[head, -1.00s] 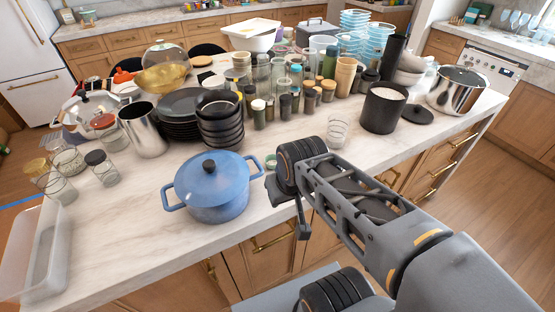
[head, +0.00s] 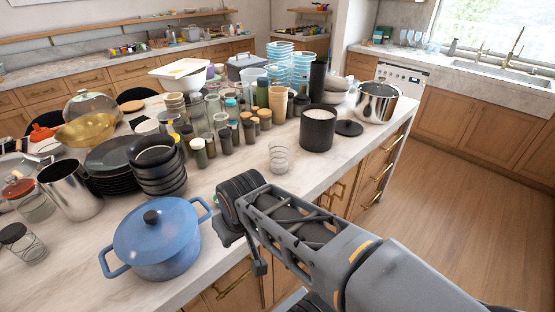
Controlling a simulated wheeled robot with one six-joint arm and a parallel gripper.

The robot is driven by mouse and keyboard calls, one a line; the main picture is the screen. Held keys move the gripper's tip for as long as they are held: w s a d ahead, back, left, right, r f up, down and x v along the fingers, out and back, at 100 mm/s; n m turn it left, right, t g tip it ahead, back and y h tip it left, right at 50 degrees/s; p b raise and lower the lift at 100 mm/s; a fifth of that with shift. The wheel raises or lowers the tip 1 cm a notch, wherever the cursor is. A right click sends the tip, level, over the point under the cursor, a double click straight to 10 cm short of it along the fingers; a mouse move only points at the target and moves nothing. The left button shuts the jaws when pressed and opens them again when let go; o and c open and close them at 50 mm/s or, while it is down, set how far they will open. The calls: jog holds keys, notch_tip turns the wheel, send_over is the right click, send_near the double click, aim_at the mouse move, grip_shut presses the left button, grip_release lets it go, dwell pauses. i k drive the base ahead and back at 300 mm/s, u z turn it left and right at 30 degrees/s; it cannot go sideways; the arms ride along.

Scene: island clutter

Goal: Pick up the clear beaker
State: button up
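A small clear glass vessel with faint rings (head: 280,157), which looks like the clear beaker, stands upright on the marble island top near its front edge. It stands left of a black canister and apart from it. My arm crosses the lower right of the head view, with its dark joint at the island's front edge, below and left of the glass. My gripper's fingers cannot be made out. Nothing covers the glass.
A blue lidded pot (head: 157,240) stands at front left, near stacked black bowls (head: 160,170). The black canister (head: 318,130), a dark lid (head: 349,128) and a steel pot (head: 376,102) stand to the right. Several jars crowd behind. The wooden floor at right is clear.

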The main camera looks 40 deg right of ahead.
aim_at(279, 150)
jog(key=u, duration=3.4)
jog(key=k, duration=1.7)
jog(key=z, duration=0.75)
